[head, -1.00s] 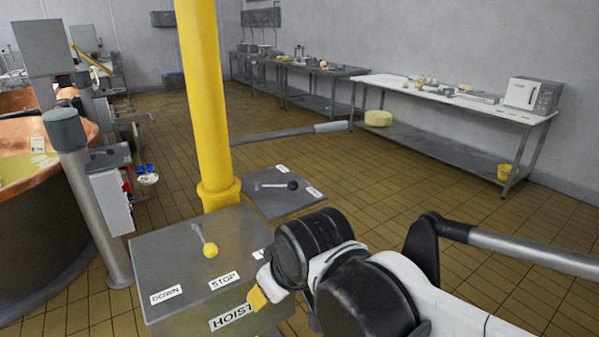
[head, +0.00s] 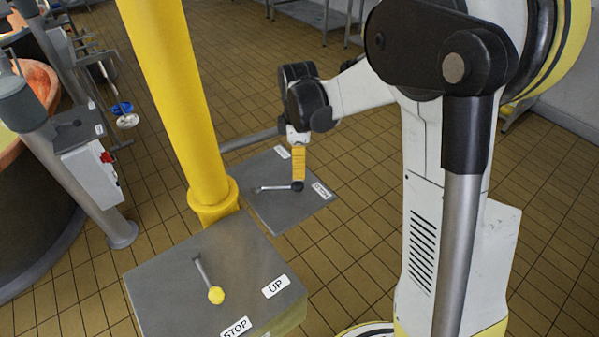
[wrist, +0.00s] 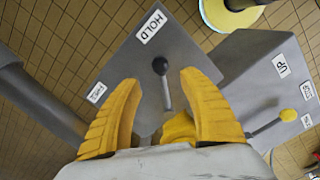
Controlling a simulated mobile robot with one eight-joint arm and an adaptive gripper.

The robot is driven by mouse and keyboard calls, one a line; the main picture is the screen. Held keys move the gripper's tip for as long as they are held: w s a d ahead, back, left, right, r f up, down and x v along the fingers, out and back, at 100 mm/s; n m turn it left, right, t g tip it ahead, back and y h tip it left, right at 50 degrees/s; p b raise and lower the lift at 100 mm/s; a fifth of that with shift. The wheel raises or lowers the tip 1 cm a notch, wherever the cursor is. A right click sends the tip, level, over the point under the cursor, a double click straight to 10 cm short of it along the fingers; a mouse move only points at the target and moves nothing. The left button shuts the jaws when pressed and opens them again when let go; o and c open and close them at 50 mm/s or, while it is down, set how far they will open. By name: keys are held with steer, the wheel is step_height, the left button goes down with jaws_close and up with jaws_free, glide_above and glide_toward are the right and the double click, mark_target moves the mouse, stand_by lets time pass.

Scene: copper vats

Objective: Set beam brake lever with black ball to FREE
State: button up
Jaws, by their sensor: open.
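The beam brake lever is a thin grey rod with a black ball (head: 297,186) on a grey plate (head: 262,208) behind the yellow post. In the wrist view the black ball (wrist: 160,66) points towards the HOLD label (wrist: 152,26). A second label (wrist: 97,92) at the plate's left corner is too small to read surely. My gripper (head: 298,178) is over the ball end of the lever, pointing down. In the wrist view my gripper (wrist: 160,78) is open, its yellow fingers either side of the lever line, with the ball between or just beyond the tips. Contact cannot be told.
A hoist box (head: 190,270) with a yellow-ball lever (head: 216,295) and UP and STOP labels stands in front. The yellow post (head: 180,100) rises just left of the plate. A copper vat (head: 42,85) is at the left. Tiled floor is free beyond the plate.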

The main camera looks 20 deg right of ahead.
mark_target(298, 183)
step_height(298, 183, down, 9)
steer(key=shift+f+b, duration=0.15)
steer(key=shift+b, duration=0.8)
jaws_close()
steer(key=shift+w, duration=0.1)
